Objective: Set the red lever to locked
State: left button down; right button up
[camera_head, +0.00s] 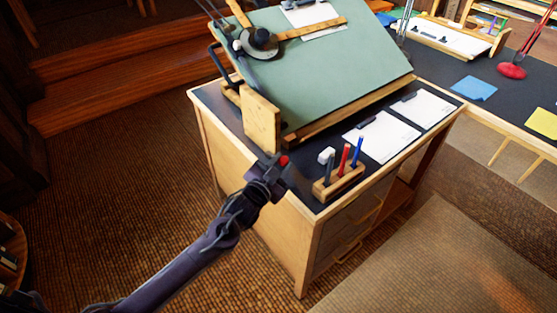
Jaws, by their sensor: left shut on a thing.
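The red lever (284,160) shows as a small red end at the front left of the drafting desk, just right of the wooden side block (261,120). My left gripper (276,163) reaches in from the lower left and is shut on the red lever. The fingers cover most of the lever, so its angle and any locked mark are hidden. The green drafting board (315,75) is tilted above the desk. My right gripper is not in view.
A second dark desk (480,60) stands at the right. The floor at left is clear.

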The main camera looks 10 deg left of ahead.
pick_arm(q)
jog(key=shift+s+d+f, duration=0.1)
jog(key=shift+s+f, duration=0.15)
jog(key=shift+f, duration=0.55)
jog(key=shift+s+d+f, duration=0.1)
jog(key=c, duration=1.1)
grip_release()
jog(key=shift+c, duration=0.2)
jog(key=shift+r, duration=0.25)
jog(key=v, duration=0.7)
jog(key=shift+s, duration=0.25)
